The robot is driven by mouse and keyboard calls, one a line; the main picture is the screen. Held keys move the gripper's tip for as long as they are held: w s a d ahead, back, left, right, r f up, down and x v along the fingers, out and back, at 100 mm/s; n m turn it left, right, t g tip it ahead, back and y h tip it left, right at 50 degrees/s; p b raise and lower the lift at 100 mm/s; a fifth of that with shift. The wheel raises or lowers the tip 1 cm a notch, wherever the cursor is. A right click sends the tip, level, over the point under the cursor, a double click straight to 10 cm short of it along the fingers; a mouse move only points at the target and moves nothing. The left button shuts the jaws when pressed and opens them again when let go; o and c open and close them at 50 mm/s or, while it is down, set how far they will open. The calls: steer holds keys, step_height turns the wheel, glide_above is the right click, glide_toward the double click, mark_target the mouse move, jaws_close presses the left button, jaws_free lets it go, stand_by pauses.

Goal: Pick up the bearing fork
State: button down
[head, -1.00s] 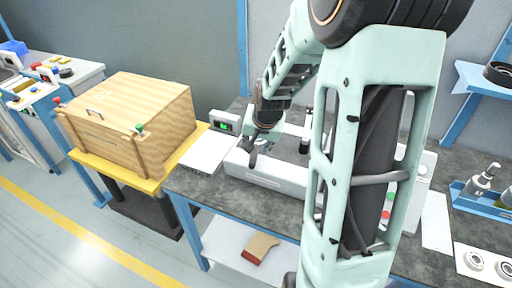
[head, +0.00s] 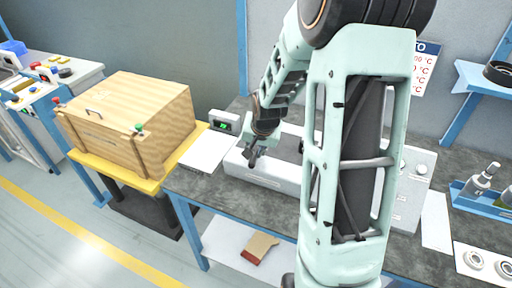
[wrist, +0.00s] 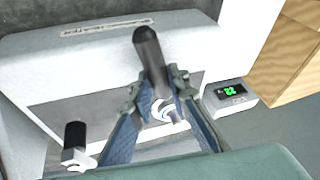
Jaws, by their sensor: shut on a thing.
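My gripper (wrist: 165,92) is closed around a dark, round-ended handle, which I take to be the bearing fork (wrist: 148,48). The handle rises between the fingers in the wrist view. Its lower part is hidden by the fingers. In the head view my gripper (head: 254,158) is over the left part of a pale grey bench unit (head: 268,177). The held thing is too small to make out there.
A second black-handled piece (wrist: 75,138) stands at lower left in the wrist view. A small display with green digits (head: 224,122) and a wooden crate (head: 130,118) are to the left. A blue tray with bottles (head: 486,203) is on the right.

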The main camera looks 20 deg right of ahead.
steer(key=shift+r, duration=0.15)
steer(key=shift+r+p, duration=0.75)
steer(key=shift+r, duration=0.05)
step_height(320, 180, up, 2)
steer(key=shift+p, duration=0.75)
steer(key=s+a+r+p, duration=0.3)
steer(key=s+r, duration=0.1)
steer(key=s, duration=0.2)
steer(key=s+a+r+p, duration=0.3)
steer(key=s+r+p, duration=0.1)
steer(key=s+r, duration=0.1)
steer(key=shift+s, duration=0.8)
steer(key=shift+r, duration=0.1)
